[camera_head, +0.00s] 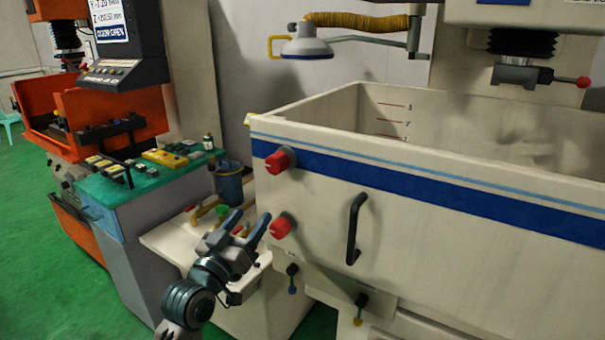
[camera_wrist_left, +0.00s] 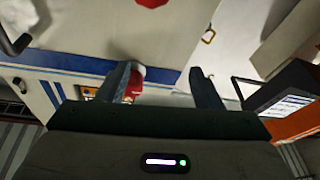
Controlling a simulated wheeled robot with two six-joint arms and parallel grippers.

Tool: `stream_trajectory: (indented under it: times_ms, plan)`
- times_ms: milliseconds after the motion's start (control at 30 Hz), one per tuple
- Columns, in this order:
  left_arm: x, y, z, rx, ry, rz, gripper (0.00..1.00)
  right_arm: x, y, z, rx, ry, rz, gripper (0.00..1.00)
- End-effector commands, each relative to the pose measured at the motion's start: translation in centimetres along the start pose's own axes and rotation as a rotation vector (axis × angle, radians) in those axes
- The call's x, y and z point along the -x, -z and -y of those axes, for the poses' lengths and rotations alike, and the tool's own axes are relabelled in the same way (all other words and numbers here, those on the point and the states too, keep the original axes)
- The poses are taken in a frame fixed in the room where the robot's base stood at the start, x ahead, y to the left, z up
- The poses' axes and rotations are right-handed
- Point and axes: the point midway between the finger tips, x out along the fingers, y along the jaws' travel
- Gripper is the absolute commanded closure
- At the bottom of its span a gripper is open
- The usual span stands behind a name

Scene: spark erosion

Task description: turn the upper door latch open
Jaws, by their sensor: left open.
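The upper door latch (camera_head: 280,160) is a red knob on a grey mount, near the left end of the blue stripe on the white tank's front. A similar lower latch (camera_head: 283,225) sits below it. My left gripper (camera_head: 247,220) is open and empty, just left of the lower latch in the head view and below the upper one. In the left wrist view, which looks upside down, the open fingers (camera_wrist_left: 160,70) point at the tank. The upper latch (camera_wrist_left: 133,82) shows beside the left-hand finger, partly hidden by it. I cannot tell whether they touch. My right gripper is out of view.
A black door handle (camera_head: 355,228) stands out right of the latches. The white tank (camera_head: 450,225) fills the right side. A blue bucket (camera_head: 229,182) and a bench with a green top (camera_head: 120,188) stand at the left. An orange machine (camera_head: 60,110) stands behind.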

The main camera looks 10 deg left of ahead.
Motion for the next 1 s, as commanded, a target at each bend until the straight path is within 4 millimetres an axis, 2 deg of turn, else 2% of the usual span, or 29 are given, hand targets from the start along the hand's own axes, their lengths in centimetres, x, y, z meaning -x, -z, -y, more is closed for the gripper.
stream_trajectory:
  times_ms: [33, 100, 200, 367, 567, 800, 1000]
  plan:
    - [0.4, 2.6, -1.2, -0.005, -0.026, -0.044, 0.41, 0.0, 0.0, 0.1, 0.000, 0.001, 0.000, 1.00]
    - [0.9, 4.8, -2.3, -0.007, -0.052, -0.083, 0.41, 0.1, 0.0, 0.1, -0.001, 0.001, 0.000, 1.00]
    - [1.1, 6.4, -3.1, -0.009, -0.069, -0.111, 0.41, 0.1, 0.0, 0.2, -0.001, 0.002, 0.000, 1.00]
    - [-0.5, 7.0, -3.4, -0.005, -0.071, -0.115, 0.41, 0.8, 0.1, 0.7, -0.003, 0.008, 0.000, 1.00]
    - [-4.3, 7.5, -3.7, -0.004, -0.071, -0.114, 0.41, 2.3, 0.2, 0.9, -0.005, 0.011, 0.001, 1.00]
    - [-8.1, 7.8, -3.9, -0.007, -0.070, -0.112, 0.41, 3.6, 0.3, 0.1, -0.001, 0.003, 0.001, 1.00]
    - [-9.4, 7.7, -3.9, -0.008, -0.070, -0.112, 0.41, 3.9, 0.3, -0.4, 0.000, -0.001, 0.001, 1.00]
